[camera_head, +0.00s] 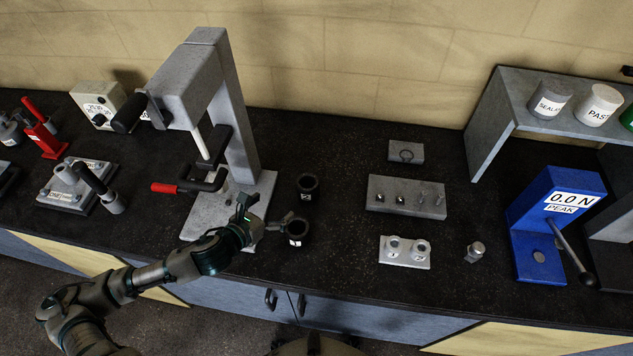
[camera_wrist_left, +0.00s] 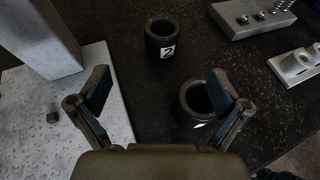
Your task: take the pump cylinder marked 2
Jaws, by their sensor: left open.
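The pump cylinder marked 2 (camera_head: 308,184) is a short black open-topped cup standing upright on the dark bench. Its white label with a 2 reads clearly in the left wrist view (camera_wrist_left: 161,36). A second black cylinder (camera_head: 298,228) stands nearer the front edge; its label is too small to read. It also shows in the left wrist view (camera_wrist_left: 188,112), partly hidden by the right-hand finger. My left gripper (camera_head: 266,213) is open and empty, in front and left of cylinder 2. Its fingertips (camera_wrist_left: 162,82) point towards cylinder 2, apart from it. My right gripper is not in view.
A grey press frame (camera_head: 240,120) with a red-tipped handle stands on a pale base plate (camera_head: 215,208) beside the gripper. Right of the cylinders are a pin block (camera_head: 405,205), a white two-socket holder (camera_head: 404,262) and a blue force gauge (camera_head: 530,225). Bench between is clear.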

